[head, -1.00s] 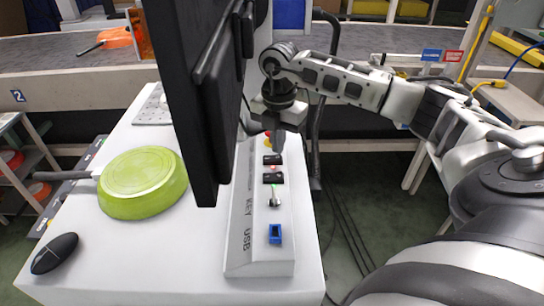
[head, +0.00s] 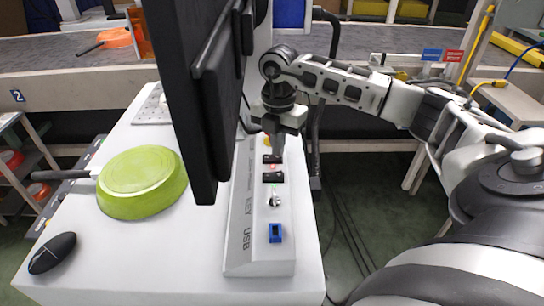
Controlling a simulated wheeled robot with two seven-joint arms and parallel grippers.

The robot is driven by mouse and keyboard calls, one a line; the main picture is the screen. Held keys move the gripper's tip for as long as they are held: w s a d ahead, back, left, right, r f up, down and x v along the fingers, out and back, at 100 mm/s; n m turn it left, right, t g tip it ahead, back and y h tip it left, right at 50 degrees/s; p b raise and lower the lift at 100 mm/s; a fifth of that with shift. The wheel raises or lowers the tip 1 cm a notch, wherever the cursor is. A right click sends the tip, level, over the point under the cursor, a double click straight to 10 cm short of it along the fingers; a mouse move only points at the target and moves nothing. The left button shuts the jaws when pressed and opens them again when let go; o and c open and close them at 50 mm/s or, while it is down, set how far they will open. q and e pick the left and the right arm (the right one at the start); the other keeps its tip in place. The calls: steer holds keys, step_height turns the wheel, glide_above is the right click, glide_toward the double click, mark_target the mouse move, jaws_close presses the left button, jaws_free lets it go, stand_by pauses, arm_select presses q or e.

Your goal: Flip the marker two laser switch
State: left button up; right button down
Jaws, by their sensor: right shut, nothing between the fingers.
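The control box (head: 257,240) is a long light-grey panel on the white table, to the right of the monitor. Two black rocker switches sit on its top, a farther one (head: 271,159) and a nearer one (head: 273,177). A small red light (head: 273,167) glows between them. I cannot read which switch is marker two. My right gripper (head: 278,152) is shut and empty, pointing down with its fingertips at or just above the farther switch, partly covering it. Contact is not clear. My left gripper is not in view.
A black monitor (head: 190,90) stands close to the left of the box. A key switch (head: 274,199) and blue USB plug (head: 275,233) sit nearer on the box. A green pan (head: 142,183) and black mouse (head: 52,253) lie on the table. An orange pan (head: 116,37) is on the conveyor.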

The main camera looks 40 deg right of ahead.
steer(key=shift+f, duration=0.45)
stand_by(0.3)
steer(key=shift+r+p, duration=0.3)
steer(key=shift+r, duration=0.25)
step_height(320, 180, up, 6)
steer(key=p, duration=0.5)
steer(key=shift+s+f, duration=0.1)
